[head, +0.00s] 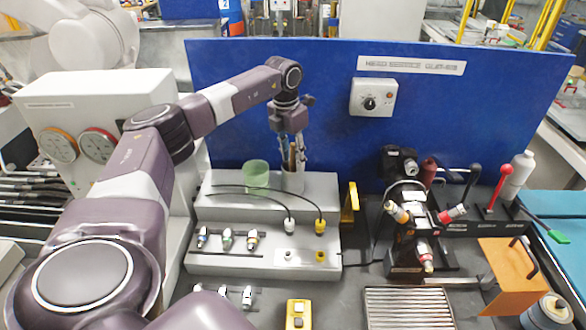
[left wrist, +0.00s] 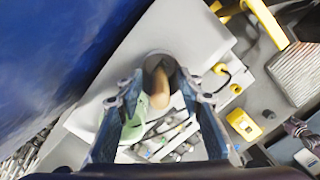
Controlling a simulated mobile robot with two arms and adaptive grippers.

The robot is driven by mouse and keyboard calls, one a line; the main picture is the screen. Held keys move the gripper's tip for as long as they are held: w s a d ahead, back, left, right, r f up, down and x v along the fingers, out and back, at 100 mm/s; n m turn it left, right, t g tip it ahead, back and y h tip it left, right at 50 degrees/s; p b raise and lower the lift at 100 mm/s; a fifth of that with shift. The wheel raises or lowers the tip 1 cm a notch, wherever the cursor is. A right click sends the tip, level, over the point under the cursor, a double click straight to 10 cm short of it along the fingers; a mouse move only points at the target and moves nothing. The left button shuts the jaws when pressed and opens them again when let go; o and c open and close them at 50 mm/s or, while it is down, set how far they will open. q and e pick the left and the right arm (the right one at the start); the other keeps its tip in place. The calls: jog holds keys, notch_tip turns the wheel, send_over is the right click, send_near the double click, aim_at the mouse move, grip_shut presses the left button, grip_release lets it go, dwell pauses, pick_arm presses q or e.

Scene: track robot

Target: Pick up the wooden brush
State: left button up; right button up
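The wooden brush shows as a tan-brown handle (left wrist: 159,88) standing in a grey cup (head: 292,181) on the back of the light grey stand. In the left wrist view the cup's dark rim (left wrist: 160,60) surrounds the handle. My left gripper (head: 292,150) points down above the cup, its two fingers apart on either side of the handle. The left wrist view shows the same finger gap, with the handle between them and no clear contact. The brush's lower end is hidden inside the cup. My right gripper is not in view.
A green translucent cup (head: 256,176) stands close left of the grey cup. A blue panel (head: 320,100) with a knob box (head: 373,97) rises behind. Black cables with plugs (head: 320,226) lie across the stand (head: 215,262). A black machine (head: 405,215) stands at right.

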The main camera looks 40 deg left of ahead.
pick_arm(q)
grip_shut()
jog(key=shift+r, duration=0.1)
